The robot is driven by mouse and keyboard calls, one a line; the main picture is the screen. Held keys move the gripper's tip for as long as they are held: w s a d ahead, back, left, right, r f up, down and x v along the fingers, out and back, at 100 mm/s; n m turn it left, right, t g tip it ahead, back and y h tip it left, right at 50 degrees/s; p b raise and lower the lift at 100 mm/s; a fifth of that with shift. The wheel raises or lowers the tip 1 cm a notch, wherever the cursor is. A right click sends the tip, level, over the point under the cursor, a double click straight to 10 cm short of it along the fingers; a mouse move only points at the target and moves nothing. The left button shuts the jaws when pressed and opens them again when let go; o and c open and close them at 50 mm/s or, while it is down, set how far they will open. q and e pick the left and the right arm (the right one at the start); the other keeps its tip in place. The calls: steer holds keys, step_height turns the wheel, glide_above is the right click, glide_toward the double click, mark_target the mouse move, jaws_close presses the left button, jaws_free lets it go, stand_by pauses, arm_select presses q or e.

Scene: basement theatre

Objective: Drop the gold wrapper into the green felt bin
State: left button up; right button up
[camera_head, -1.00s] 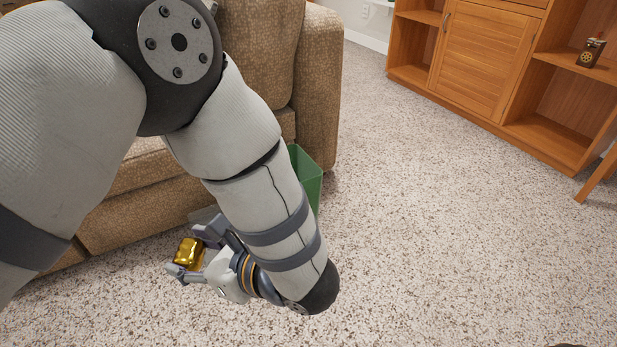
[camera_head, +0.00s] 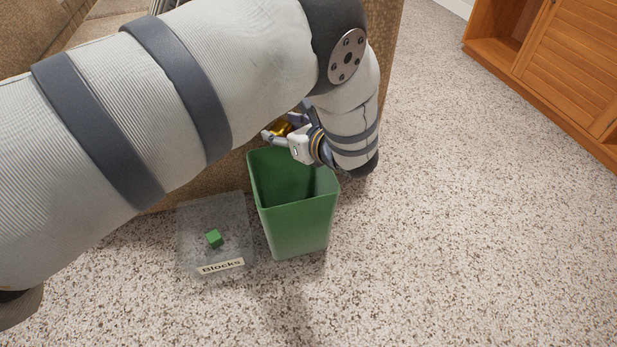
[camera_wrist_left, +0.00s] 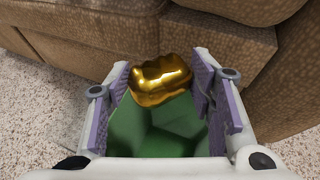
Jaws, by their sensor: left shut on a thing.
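The gold wrapper (camera_head: 281,129) is shiny and crumpled, held in my left gripper (camera_head: 275,135), and partly hidden by it in the head view. In the left wrist view the wrapper (camera_wrist_left: 161,80) sits between the purple-padded fingers of the left gripper (camera_wrist_left: 164,82). The green felt bin (camera_head: 298,226) stands upright on the carpet, open at the top. The gripper is above the bin's far rim in the head view. In the left wrist view the bin's green inside (camera_wrist_left: 160,140) shows below the wrapper. My right gripper is not in view.
A clear box labelled "Blocks" (camera_head: 222,266), with a green block (camera_head: 214,238) in it, stands left of the bin. A brown sofa (camera_wrist_left: 100,50) is close behind the bin. A wooden cabinet (camera_head: 570,60) stands at the upper right. The carpet right of the bin is clear.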

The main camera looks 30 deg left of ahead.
arm_select(q)
steer(key=shift+w+f, duration=0.15)
step_height(320, 180, down, 6)
steer(key=b, duration=0.3)
steer(key=shift+r+b, duration=0.25)
steer(key=shift+b, duration=0.05)
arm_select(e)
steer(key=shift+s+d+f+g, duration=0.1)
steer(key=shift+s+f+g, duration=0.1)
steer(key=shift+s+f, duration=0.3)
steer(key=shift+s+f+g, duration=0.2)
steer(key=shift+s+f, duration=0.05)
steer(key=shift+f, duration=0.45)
arm_select(q)
steer(key=o, duration=0.8)
steer(key=v, duration=1.2)
steer(key=shift+f, duration=0.1)
